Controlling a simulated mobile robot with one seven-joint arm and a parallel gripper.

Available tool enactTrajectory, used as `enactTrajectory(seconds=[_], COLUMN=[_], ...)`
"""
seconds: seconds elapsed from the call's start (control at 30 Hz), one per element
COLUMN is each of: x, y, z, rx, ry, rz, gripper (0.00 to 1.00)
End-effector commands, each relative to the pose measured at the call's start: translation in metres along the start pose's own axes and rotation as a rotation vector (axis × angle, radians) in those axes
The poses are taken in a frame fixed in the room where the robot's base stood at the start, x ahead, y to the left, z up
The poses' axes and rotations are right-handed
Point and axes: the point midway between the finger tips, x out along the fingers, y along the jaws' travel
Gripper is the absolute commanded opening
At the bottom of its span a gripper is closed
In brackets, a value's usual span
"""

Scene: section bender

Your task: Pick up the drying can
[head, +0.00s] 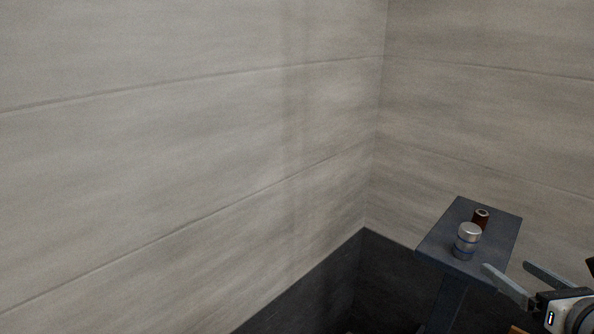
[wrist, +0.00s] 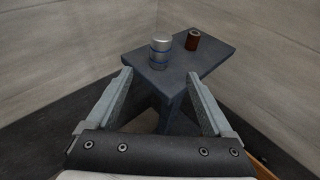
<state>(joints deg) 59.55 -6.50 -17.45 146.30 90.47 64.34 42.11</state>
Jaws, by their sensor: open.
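A silver can with blue bands (head: 467,241), which looks like the drying can, stands upright on a small dark grey table (head: 437,247). In the wrist view the can (wrist: 159,54) stands near the table's left edge, beyond my fingertips. My gripper (head: 507,275) is open and empty, to the lower right of the can in the head view and apart from it. In the wrist view my gripper's two fingers (wrist: 160,75) are spread wide, with the can ahead of the gap between them.
A smaller reddish-brown cylinder (head: 481,218) stands close behind the can; in the wrist view this brown cylinder (wrist: 193,39) is to its right. Light panelled walls (head: 200,150) meet in a corner behind the table. The tabletop's right part is bare.

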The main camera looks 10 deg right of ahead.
Motion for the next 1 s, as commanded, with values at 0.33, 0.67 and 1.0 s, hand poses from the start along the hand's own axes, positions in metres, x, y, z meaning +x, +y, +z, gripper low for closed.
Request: enactTrajectory(seconds=[0.33, 0.67, 1.0], x=[0.047, 0.11, 0.142], y=[-0.001, -0.001, -0.001], z=[-0.005, -0.002, 0.001], rx=[0.002, 0.002, 0.003], ry=[0.0, -0.001, 0.0], rz=[-0.003, -0.004, -0.003], gripper=[0.86, 0.86, 0.86])
